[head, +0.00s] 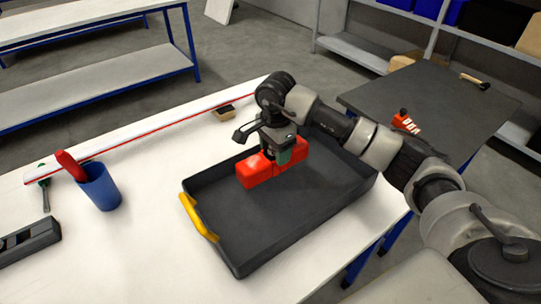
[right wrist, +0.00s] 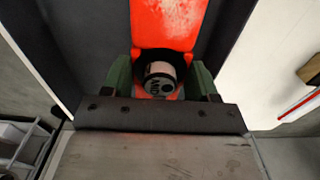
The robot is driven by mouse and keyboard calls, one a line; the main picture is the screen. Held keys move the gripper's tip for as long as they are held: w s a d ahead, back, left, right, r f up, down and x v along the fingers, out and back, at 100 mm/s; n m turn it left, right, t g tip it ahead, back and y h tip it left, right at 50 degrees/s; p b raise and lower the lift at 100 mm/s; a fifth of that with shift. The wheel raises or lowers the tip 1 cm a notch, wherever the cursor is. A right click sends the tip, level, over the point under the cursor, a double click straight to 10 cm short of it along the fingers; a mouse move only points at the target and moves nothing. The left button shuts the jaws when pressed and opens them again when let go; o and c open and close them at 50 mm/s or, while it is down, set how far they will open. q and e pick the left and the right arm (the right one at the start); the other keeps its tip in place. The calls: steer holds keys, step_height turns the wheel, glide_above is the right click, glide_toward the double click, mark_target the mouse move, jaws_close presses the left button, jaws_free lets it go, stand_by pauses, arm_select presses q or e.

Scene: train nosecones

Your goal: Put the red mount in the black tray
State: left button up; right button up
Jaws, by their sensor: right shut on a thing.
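The red mount (head: 258,172) is a red block in the head view, over the far-left part of the black tray (head: 240,256). My right gripper (head: 284,153) is shut on the mount from above. In the right wrist view the mount (right wrist: 164,22) extends up between the green fingers (right wrist: 160,82), with a round metal part held at its near end. I cannot tell whether the mount touches the tray floor. The black tray lies on the white table and has a yellow handle on its left side. My left gripper is not in view.
A blue cup (head: 101,188) with a red-handled tool stands left of the tray. A brush (head: 224,110) and a long red-edged strip lie behind it. A dark table (head: 440,95) at the right holds another red part (head: 405,122) and a hammer. The tray's front is empty.

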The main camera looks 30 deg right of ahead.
mark_target(270, 159)
steer(key=shift+w+a+f, duration=0.3)
steer(key=shift+w+f, duration=0.1)
steer(key=shift+w, duration=0.2)
steer(key=shift+f, duration=0.25)
step_height(270, 159, down, 3)
steer(key=shift+f+p, duration=0.1)
steer(key=shift+p, duration=0.6)
steer(key=shift+f, duration=0.3)
steer(key=o, duration=1)
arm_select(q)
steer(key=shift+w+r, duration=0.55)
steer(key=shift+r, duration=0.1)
